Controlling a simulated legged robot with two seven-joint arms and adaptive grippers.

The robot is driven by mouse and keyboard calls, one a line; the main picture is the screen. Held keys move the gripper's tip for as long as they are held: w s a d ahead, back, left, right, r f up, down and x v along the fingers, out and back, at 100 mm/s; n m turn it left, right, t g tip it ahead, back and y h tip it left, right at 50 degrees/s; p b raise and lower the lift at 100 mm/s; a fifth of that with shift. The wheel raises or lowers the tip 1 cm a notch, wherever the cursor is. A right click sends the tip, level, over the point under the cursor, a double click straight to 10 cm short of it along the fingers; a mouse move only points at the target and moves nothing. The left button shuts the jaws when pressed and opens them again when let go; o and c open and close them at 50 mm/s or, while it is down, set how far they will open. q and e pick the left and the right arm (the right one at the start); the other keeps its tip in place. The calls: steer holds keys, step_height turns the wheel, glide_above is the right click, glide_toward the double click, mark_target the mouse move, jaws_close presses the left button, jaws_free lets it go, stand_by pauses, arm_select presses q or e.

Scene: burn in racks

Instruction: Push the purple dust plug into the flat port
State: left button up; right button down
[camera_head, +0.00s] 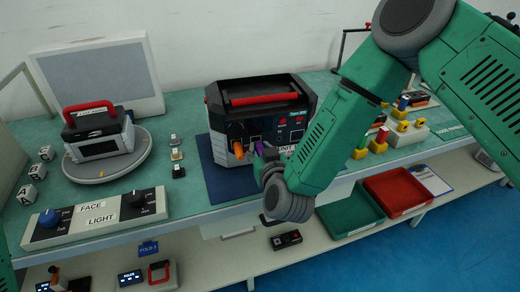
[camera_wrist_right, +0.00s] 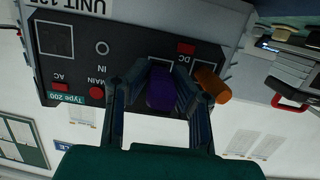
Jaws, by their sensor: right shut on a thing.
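The purple dust plug (camera_wrist_right: 161,92) is between the fingers of my right gripper (camera_wrist_right: 163,72), which is shut on it; a bit of purple also shows in the head view (camera_head: 259,148). My right gripper (camera_head: 262,163) is at the front face of the black unit (camera_head: 262,92). The flat port cannot be made out; plug and fingers cover that area. I cannot tell whether the plug touches the panel. My left gripper is out of view.
An orange plug (camera_wrist_right: 212,85) sticks out of the panel close beside the right fingers. The unit stands on a blue mat (camera_head: 222,188). A round turntable (camera_head: 110,165) with a device is at left. Red (camera_head: 398,192) and green (camera_head: 350,212) trays lie below, at right.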

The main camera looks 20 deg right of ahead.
steer(key=shift+x, duration=0.95)
steer(key=c, duration=1.3)
jaws_free()
steer(key=shift+r, duration=0.2)
steer(key=v, duration=1.2)
steer(key=s+d+f+n+g+y, duration=0.1)
steer(key=s+d+f+g, duration=0.1)
steer(key=s+f+g, duration=0.5)
steer(key=s+d+f+g+y, duration=0.15)
steer(key=s+f, duration=0.35)
steer(key=f, duration=0.5)
steer(key=s+d+f+g, duration=0.2)
steer(key=s, duration=0.3)
steer(key=s+d+f+g+h, duration=0.1)
steer(key=s+d+f+g, duration=0.1)
steer(key=s, duration=0.3)
steer(key=s+d+f+g+h, duration=0.1)
steer(key=s+d+g, duration=0.1)
steer(key=s+d, duration=0.2)
steer(key=shift+s+d+f+g, duration=0.2)
steer(key=shift+s+f+g, duration=0.05)
steer(key=shift+s+f, duration=0.15)
